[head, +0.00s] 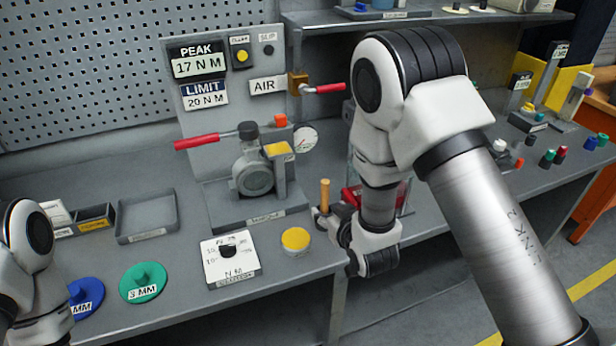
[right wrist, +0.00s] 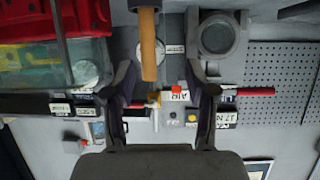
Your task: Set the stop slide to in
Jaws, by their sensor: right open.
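My right gripper (head: 338,224) is low, right of the actuator, beside an upright wooden handle (head: 324,193). The right wrist view shows its fingers (right wrist: 165,88) spread apart with nothing held; the wooden handle (right wrist: 148,48) shows between them. My left gripper is outside the view.
In front are a dial box (head: 230,259), a yellow-topped tin (head: 296,241) and a green disc (head: 143,282). An empty tray (head: 146,214) lies left. A red bin (head: 362,197) is behind my right arm.

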